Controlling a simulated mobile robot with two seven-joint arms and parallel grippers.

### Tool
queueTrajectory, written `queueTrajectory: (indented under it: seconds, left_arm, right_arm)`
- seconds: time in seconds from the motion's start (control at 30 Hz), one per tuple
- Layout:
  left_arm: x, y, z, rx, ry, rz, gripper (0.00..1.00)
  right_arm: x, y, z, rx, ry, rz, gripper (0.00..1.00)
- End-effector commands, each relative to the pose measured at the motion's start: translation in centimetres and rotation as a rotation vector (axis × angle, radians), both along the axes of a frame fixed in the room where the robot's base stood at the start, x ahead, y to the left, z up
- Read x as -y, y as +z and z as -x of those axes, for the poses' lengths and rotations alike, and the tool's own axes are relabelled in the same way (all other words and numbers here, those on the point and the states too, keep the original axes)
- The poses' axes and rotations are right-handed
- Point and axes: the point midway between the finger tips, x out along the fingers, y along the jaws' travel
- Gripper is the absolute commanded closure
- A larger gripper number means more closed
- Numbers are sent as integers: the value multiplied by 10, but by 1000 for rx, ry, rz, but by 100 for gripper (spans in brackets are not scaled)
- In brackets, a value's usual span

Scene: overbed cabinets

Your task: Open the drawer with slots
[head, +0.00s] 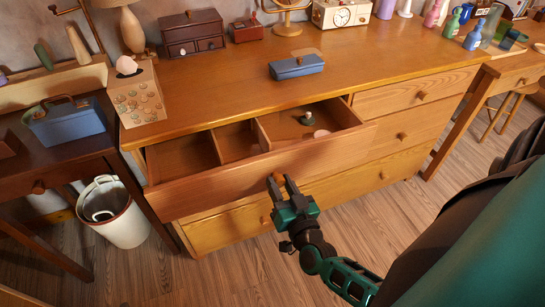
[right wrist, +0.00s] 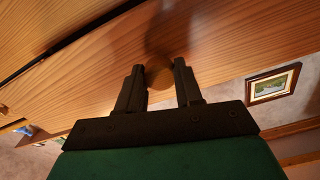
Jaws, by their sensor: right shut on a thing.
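The drawer with slots (head: 265,167) is the wide top drawer of a wooden dresser (head: 215,87), and it stands pulled out. Dividers split its inside into compartments; the right one holds a small dark green object (head: 307,119) and a pale round item (head: 321,133). My right gripper (head: 283,182) is at the middle of the drawer front, shut on its round wooden knob (head: 274,176). In the right wrist view the fingers (right wrist: 159,80) stand on both sides of the knob (right wrist: 160,78). My left gripper is out of view.
A white bin (head: 114,214) is on the floor at left, by a dark side table (head: 62,156). The floor in front is clear.

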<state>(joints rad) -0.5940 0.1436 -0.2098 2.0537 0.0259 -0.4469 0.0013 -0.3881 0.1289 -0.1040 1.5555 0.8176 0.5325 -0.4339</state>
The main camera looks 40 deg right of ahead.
Motion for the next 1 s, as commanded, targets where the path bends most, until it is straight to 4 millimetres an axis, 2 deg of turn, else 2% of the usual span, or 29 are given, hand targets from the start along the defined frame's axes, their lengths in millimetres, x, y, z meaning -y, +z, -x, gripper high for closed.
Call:
queueTrajectory:
  seconds: [0.03, 0.2, 0.5, 0.7, 1.0]
  left_arm:
    - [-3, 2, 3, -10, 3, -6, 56]
    - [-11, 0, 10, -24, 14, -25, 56]
    - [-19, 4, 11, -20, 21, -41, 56]
    - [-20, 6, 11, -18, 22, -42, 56]
    - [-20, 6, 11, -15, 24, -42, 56]
  right_arm:
    - [-4, 3, 16, -6, 0, 0, 100]
    - [-14, 2, 59, -6, 0, 0, 100]
    - [-28, 1, 116, -4, 1, -2, 100]
    - [-33, 1, 136, -1, 0, -1, 100]
    - [-35, 0, 143, 1, 0, -2, 100]
